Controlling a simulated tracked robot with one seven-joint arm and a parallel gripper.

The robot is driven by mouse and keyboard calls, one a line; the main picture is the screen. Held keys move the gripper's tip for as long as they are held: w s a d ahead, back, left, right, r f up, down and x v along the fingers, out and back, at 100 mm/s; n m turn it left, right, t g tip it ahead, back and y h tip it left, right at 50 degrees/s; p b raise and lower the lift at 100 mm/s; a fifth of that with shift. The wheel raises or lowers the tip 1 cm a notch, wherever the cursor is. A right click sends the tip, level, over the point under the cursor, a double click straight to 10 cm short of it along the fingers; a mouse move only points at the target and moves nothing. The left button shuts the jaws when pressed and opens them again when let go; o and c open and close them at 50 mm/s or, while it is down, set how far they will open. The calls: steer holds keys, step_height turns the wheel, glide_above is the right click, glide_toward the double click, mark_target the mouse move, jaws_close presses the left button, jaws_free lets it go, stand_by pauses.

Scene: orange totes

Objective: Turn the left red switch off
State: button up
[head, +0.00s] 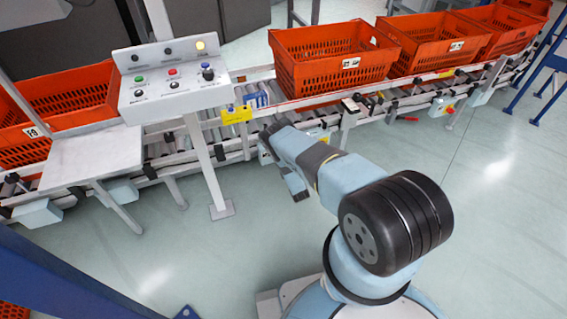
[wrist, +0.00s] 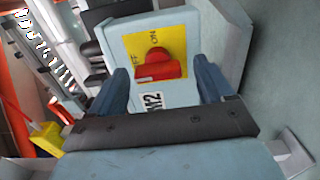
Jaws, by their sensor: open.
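In the wrist view a red switch knob (wrist: 158,67) sits on a yellow plate (wrist: 180,48) marked ON and OFF, on a pale box (wrist: 122,32). A label that seems to end in 2 is below the plate. My gripper (wrist: 160,72) is open, with its two blue fingers on either side of the knob and gaps on both sides. I cannot tell which mark the knob points to. In the head view my arm reaches to the conveyor's front edge and mostly hides this switch. Another red switch (head: 449,108) is further right on the conveyor.
Orange totes (head: 335,55) stand on the roller conveyor (head: 375,98). A control panel (head: 172,78) on a post is left of my arm. A yellow piece (head: 237,115) is on the conveyor's front edge. The floor in front is mostly clear; blue frames stand at lower left and far right.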

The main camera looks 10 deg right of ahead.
steer(key=s+d, duration=0.1)
steer(key=s, duration=1.2)
steer(key=shift+s+d, duration=0.2)
steer(key=shift+s, duration=0.1)
steer(key=shift+f, duration=0.1)
